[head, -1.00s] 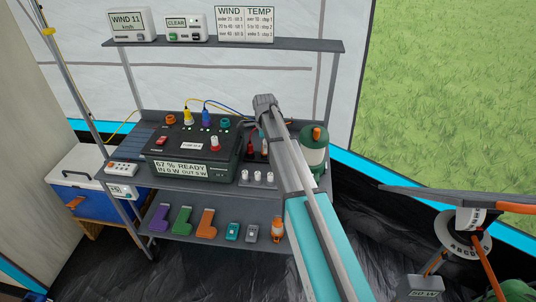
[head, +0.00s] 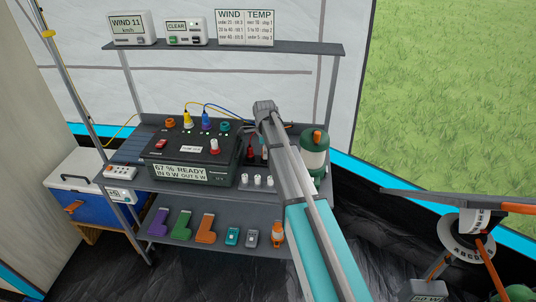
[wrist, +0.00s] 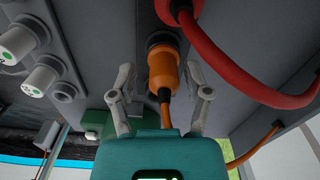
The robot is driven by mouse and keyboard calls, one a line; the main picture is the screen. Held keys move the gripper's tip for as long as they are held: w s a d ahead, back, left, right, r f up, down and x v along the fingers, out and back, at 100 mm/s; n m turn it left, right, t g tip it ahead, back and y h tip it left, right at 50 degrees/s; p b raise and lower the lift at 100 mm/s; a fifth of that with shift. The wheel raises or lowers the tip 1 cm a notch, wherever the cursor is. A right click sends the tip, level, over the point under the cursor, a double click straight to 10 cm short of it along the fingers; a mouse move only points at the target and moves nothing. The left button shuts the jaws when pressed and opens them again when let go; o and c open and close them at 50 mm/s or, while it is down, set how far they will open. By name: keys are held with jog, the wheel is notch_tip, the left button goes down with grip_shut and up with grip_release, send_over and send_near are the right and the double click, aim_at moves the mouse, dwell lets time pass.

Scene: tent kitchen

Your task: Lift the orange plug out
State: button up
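The orange plug (wrist: 163,70) sits in a dark round socket in the wrist view, with its orange cable running down toward my gripper's palm. My gripper (wrist: 161,92) is open, with one grey finger on each side of the plug and gaps visible between the fingers and the plug. In the head view my arm covers this spot, so neither the fingers nor this plug can be made out there.
A thick red cable (wrist: 225,65) curves close to the right finger. White knobs (wrist: 40,80) stick out at the left. In the head view a black power station (head: 195,160) stands on the shelf, with a green-topped canister (head: 314,150) to the right of my arm.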

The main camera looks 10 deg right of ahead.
grip_shut()
jog(key=shift+r, duration=0.1)
notch_tip(320, 180, up, 3)
jog(key=p, duration=0.3)
jog(key=s+r+p, duration=0.9)
jog(key=s+p, duration=0.1)
jog(key=s, duration=0.4)
jog(key=shift+a+r, duration=0.4)
dwell(0.3)
